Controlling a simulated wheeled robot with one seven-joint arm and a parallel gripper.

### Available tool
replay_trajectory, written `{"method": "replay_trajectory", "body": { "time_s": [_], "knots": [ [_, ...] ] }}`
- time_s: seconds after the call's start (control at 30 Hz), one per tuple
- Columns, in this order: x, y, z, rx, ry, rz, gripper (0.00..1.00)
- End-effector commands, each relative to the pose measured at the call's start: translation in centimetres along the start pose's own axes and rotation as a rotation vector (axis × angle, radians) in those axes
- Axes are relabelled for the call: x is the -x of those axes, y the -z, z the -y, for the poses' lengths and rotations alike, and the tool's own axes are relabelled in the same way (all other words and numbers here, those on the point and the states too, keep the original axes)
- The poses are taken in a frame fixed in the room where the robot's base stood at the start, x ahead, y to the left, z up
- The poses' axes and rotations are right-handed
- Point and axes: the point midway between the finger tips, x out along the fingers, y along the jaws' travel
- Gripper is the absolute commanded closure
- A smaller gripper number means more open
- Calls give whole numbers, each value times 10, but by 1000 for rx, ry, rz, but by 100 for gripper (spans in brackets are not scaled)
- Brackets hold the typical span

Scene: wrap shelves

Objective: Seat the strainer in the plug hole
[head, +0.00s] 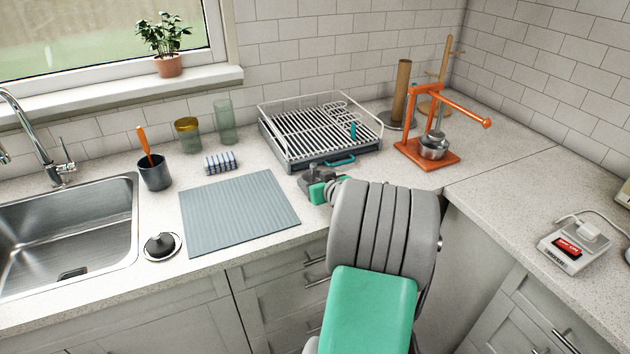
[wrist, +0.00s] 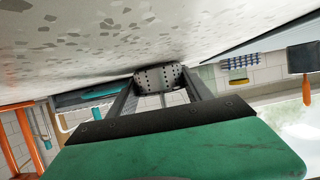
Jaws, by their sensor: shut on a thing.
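The strainer (wrist: 160,77) is a small perforated metal basket between my fingertips in the wrist view. My gripper (wrist: 158,88) is shut on it, close to the speckled worktop; I cannot tell whether the strainer touches it. In the head view my gripper (head: 316,178) is in front of the dish rack, right of the grey mat, and the strainer is not clearly made out there. The steel sink (head: 112,205) is at the far left. A dark opening (head: 74,273) shows low in the basin; I cannot tell whether it is the plug hole.
A ribbed mat (head: 238,212) lies between sink and gripper. A black knobbed stopper (head: 161,246) sits on a pale disc beside the sink. A dark cup (head: 155,174), sponge (head: 221,162), dish rack (head: 320,130) and orange press (head: 428,155) stand behind. The right counter has free room.

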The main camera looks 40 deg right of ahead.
Motion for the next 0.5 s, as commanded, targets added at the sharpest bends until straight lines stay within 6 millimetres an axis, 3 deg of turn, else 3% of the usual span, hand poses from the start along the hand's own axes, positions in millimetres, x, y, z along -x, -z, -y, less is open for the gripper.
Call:
{"method": "replay_trajectory", "body": {
  "time_s": [0.3, 0.5],
  "knots": [
    [0, 0, 0, 0, 0, 0, 20],
    [0, 0, 0, 0, 0, 0, 20]
  ]
}}
